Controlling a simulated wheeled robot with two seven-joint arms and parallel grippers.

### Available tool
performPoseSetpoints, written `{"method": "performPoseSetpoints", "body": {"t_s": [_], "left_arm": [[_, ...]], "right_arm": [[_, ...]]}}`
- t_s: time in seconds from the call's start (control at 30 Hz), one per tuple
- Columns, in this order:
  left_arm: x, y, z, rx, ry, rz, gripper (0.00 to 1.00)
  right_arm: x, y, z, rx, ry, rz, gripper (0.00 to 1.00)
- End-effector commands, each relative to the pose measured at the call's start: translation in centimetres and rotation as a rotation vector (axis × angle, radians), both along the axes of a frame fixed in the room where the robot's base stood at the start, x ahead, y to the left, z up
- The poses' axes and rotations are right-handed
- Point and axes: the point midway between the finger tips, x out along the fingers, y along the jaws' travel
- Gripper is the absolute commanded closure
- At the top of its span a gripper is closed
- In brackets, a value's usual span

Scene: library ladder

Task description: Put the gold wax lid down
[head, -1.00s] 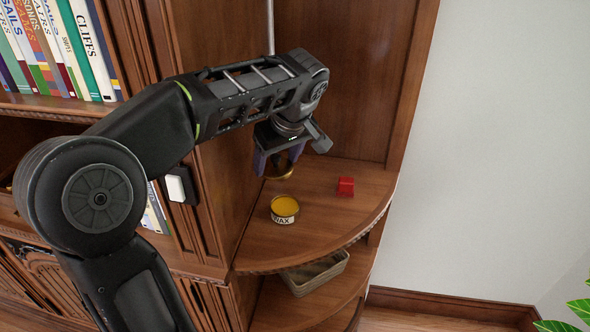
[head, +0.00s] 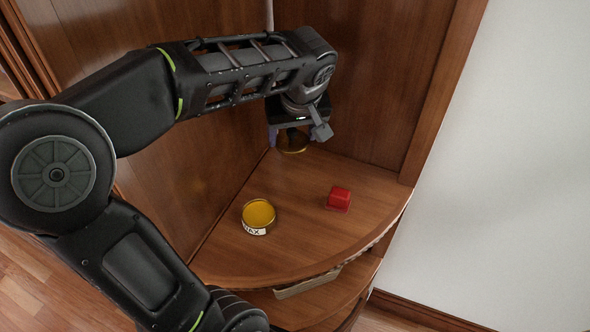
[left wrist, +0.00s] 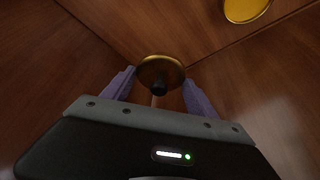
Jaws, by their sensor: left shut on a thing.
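The gold wax lid (head: 293,145) is in my left gripper (head: 287,138), near the back corner of the corner shelf. Whether the lid touches the shelf is unclear. The open wax tin (head: 258,216), with yellow wax and a white label, stands on the shelf in front. In the left wrist view the tin's yellow top (left wrist: 245,8) shows at the upper right. My right gripper is not in view.
A red block (head: 339,198) sits on the quarter-round shelf (head: 290,240), right of the tin. Wood panels (head: 380,90) close the corner behind and to the left. Bare shelf lies between tin and block.

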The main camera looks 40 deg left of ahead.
Motion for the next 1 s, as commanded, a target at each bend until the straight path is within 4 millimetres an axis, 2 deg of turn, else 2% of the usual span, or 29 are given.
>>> {"method": "performPoseSetpoints", "body": {"t_s": [0.13, 0.23, 0.53, 0.87, 1.0], "left_arm": [[0.0, 0.0, -0.1, 0.001, 0.001, 0.0, 0.72], [0.0, 0.0, -1.1, 0.0, 0.003, 0.0, 0.72], [0.0, 0.0, -5.9, 0.0, 0.003, 0.002, 0.72], [0.1, 0.0, -6.3, 0.0, 0.0, 0.001, 0.72], [-0.1, 0.0, -7.5, 0.0, 0.005, 0.002, 0.72]], "right_arm": [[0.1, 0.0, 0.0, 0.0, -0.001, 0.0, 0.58], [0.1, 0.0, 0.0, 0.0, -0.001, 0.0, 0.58], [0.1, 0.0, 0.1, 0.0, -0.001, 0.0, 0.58], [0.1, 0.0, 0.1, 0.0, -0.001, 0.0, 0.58], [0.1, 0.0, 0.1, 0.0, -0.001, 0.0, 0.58]]}}
